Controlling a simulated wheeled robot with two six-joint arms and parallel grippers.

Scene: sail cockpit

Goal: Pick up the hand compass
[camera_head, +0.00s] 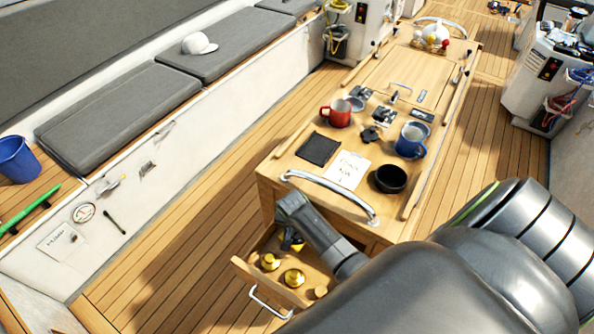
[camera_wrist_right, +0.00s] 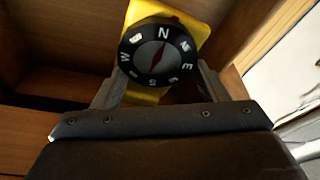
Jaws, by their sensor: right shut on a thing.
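The hand compass (camera_wrist_right: 158,57) has a black round dial with white letters, a red needle and a yellow body. In the right wrist view it sits between the two fingers of my right gripper (camera_wrist_right: 158,88), which is shut on it. In the head view my right gripper (camera_head: 292,236) points down into the open wooden drawer (camera_head: 262,285), and only a bit of the yellow compass (camera_head: 298,246) shows beneath it. Whether the compass touches the drawer floor I cannot tell. My left gripper is not in view.
Brass-coloured items (camera_head: 294,278) lie in the drawer near the gripper. A steel rail (camera_head: 325,188) curves above it on the table end. A black bowl (camera_head: 390,178), blue mug (camera_head: 411,140) and red mug (camera_head: 337,113) stand on the table. The floor on the left is clear.

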